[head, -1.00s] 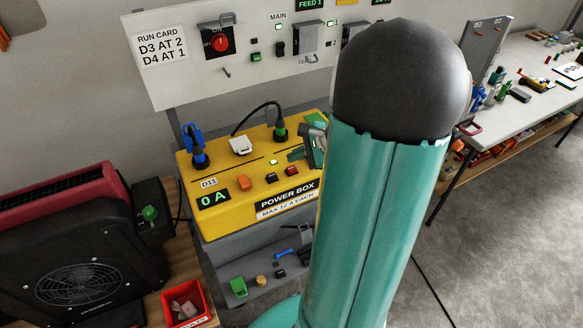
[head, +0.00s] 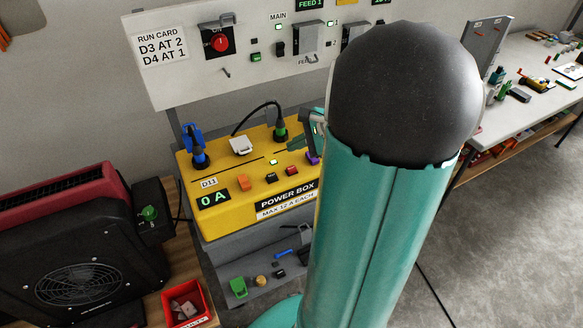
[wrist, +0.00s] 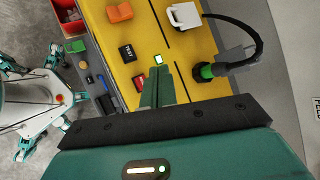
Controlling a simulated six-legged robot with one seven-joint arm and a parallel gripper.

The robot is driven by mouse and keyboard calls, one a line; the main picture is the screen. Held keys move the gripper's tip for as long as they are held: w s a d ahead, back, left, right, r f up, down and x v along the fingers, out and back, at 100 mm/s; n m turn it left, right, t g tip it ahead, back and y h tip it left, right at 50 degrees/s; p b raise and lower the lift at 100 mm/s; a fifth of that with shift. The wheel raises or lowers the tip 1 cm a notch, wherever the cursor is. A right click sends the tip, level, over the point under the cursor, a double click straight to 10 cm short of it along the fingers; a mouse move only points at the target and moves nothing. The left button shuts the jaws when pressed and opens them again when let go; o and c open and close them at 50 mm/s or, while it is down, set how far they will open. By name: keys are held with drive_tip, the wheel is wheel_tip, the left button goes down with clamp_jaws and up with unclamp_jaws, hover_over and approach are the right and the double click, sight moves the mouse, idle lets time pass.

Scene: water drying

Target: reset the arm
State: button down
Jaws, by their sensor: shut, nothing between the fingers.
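My arm fills the middle of the head view, its dark rounded joint on top, and hides most of my gripper. A teal part of my gripper (head: 299,143) shows beside the arm, over the right part of the yellow power box (head: 225,222). In the wrist view my gripper (wrist: 159,72) has its teal fingers together, with nothing between them. They appear above the power box, near a lit green button (wrist: 158,60) and a black TEST label (wrist: 127,53). Whether they touch the box cannot be told.
A blue plug (head: 197,150) and a black plug with a green ring (head: 280,130) stand in the box. A switch panel (head: 180,75) is behind it. A black blower (head: 85,285) and red bin (head: 185,303) are left. A workbench (head: 540,100) is right.

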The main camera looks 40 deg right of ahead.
idle(0.3)
drive_tip(key=shift+w+a+r, duration=0.1)
drive_tip(key=shift+a+r, duration=0.05)
drive_tip(key=shift+a, duration=0.25)
drive_tip(key=a+r+n+g, duration=0.2)
drive_tip(key=a+n, duration=0.2)
drive_tip(key=a, duration=0.3)
drive_tip(key=a+r+n+g, duration=0.1)
drive_tip(key=a+r+n, duration=0.2)
drive_tip(key=a+n, duration=0.3)
drive_tip(key=s+a+r+n+h, duration=0.3)
drive_tip(key=s+a+n, duration=0.6)
drive_tip(key=a+n, duration=0.3)
drive_tip(key=shift+s+a+r+h, duration=0.4)
drive_tip(key=shift+a+r, duration=0.45)
drive_tip(key=shift+a, duration=0.05)
drive_tip(key=shift+a, duration=0.15)
